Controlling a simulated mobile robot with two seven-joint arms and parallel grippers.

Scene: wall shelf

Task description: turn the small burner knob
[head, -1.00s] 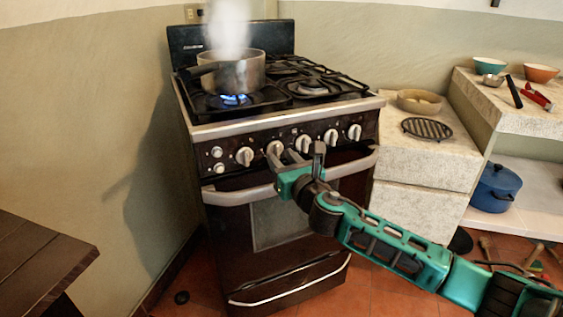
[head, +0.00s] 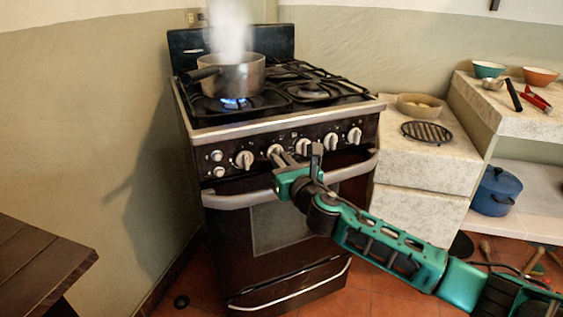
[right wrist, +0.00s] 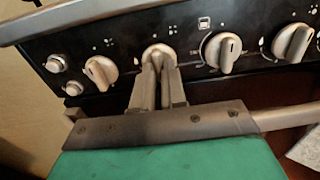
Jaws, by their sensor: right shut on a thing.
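The stove's front panel carries a row of light round knobs. My right gripper (head: 281,154) reaches the panel from the lower right and is shut on the second knob from the left (right wrist: 157,50). In the right wrist view, the fingers (right wrist: 158,68) meet at this knob and cover its lower part, so its pointer is hard to read. The leftmost large knob (right wrist: 101,72) and the third knob (right wrist: 221,51) stand free on either side. No label shows which knob is the small burner's. My left gripper is not in view.
A steaming pot (head: 234,76) stands over a lit blue flame (head: 233,102) at the stove's left. The oven handle (head: 236,200) runs below the knobs, close under my gripper. A counter with a bowl (head: 420,105) and a black trivet (head: 427,132) is at the right.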

